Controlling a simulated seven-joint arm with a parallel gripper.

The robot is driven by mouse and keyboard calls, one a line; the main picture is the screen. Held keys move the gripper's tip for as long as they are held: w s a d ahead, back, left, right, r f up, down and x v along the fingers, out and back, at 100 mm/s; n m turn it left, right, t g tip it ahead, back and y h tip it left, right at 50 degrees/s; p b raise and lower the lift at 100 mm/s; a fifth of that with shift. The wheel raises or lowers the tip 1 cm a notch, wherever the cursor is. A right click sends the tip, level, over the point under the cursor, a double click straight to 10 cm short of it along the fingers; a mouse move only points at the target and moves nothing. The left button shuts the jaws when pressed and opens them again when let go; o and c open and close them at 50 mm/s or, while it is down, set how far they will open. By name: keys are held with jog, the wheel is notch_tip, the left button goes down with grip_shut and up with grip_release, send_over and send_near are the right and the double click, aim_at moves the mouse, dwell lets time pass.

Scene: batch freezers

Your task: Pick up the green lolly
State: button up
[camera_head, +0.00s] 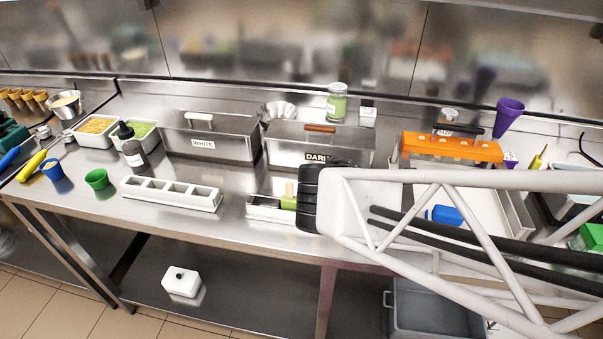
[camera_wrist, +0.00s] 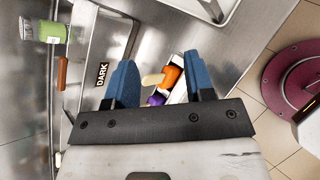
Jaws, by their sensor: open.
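In the head view the green lolly (camera_head: 288,203) shows as a small green block with a pale stick, in a low metal holder (camera_head: 262,209) at the bench front. The black end of my arm covers its right side. The wrist view shows my gripper (camera_wrist: 160,64), its two blue fingers spread apart with nothing clamped between them. Between and below them lie an orange lolly (camera_wrist: 172,76), a pale stick (camera_wrist: 153,80) and a purple piece (camera_wrist: 156,99). I cannot make out the green lolly there. The fingertips are hidden in the head view.
A white compartment tray (camera_head: 171,193) stands left of the holder. Behind are the lidded WHITE bin (camera_head: 211,139) and DARK bin (camera_head: 318,147). An orange rack (camera_head: 451,147) and a white tray (camera_head: 482,211) are at right. The bench front between green cup (camera_head: 96,179) and white tray is clear.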

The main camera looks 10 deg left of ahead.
jog(key=a+f+n+t+y, duration=0.2)
jog(key=a+n+t, duration=0.1)
jog(key=a+n, duration=0.4)
jog(key=n+t+y, duration=0.1)
jog(key=n+y, duration=0.2)
jog(key=n, duration=0.3)
send_near(289, 192)
jog(key=x, duration=0.4)
jog(key=shift+w, duration=0.15)
jog(key=shift+w, duration=0.15)
jog(key=shift+x, duration=1.2)
jog(key=shift+x, duration=2.55)
